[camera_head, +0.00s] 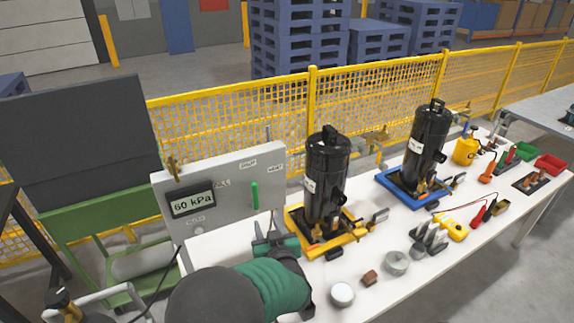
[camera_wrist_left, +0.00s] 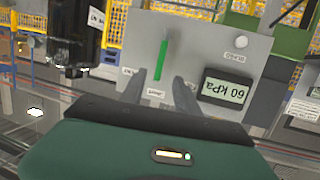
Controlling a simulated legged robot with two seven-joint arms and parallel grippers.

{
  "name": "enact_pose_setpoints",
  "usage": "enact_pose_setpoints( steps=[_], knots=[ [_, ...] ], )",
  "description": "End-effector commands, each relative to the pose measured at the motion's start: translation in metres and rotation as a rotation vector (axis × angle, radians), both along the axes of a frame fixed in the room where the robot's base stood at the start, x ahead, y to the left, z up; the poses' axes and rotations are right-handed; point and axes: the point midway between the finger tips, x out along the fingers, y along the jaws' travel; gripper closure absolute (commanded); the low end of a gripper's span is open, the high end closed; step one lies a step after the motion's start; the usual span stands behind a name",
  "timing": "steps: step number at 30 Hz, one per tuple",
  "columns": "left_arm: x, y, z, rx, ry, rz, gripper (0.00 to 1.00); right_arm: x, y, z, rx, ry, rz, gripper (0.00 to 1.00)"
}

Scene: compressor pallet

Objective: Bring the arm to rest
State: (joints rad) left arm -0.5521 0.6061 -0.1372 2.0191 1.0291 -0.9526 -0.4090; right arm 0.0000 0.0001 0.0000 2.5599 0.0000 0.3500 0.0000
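My left gripper (camera_head: 275,230) is at the end of my green arm, low in front of the grey gauge panel (camera_head: 222,172) in the head view. In the left wrist view its two fingers (camera_wrist_left: 158,88) stand apart with nothing between them. Beyond them is the panel (camera_wrist_left: 190,45), upside down, with a green handle (camera_wrist_left: 162,58) and a display (camera_wrist_left: 224,90) reading 60 kPa. The green handle (camera_head: 255,195) stands upright in the head view. My right gripper is in neither view.
Two black compressors (camera_head: 326,178) (camera_head: 427,140) stand in yellow and blue trays on the white table (camera_head: 350,268). A silver tin (camera_head: 342,294), a brown block (camera_head: 370,277) and tools lie to the right. A yellow mesh fence (camera_head: 400,90) runs behind.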

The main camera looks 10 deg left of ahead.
Motion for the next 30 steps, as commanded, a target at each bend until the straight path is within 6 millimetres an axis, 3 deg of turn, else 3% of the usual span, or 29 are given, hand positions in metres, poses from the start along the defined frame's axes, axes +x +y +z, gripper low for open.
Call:
enact_pose_setpoints(
  steps=[4, 6, 8, 12, 13, 15, 18, 21, 30],
  knots=[
    [-0.007, 0.005, -0.008, -0.072, 0.095, -0.087, 0.62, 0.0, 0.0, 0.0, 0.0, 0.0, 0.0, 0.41],
    [-0.026, 0.007, -0.021, -0.141, 0.225, -0.185, 0.62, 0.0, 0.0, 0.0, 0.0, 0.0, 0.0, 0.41],
    [-0.062, 0.013, -0.037, -0.198, 0.382, -0.271, 0.62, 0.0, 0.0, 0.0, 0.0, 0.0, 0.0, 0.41],
    [-0.176, 0.037, -0.073, -0.247, 0.763, -0.37, 0.62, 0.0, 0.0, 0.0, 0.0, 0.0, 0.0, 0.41],
    [-0.196, 0.043, -0.078, -0.246, 0.825, -0.372, 0.62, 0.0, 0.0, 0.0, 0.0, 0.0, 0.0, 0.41],
    [-0.236, 0.057, -0.085, -0.238, 0.945, -0.368, 0.62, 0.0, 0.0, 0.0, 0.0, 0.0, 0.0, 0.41],
    [-0.27, 0.07, -0.09, -0.224, 1.048, -0.356, 0.62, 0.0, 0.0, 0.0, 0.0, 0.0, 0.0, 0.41],
    [-0.282, 0.074, -0.092, -0.219, 1.085, -0.349, 0.62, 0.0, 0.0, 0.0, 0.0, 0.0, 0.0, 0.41],
    [-0.281, 0.074, -0.092, -0.218, 1.085, -0.351, 0.62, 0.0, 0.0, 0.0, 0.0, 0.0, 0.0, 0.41]
  ],
)
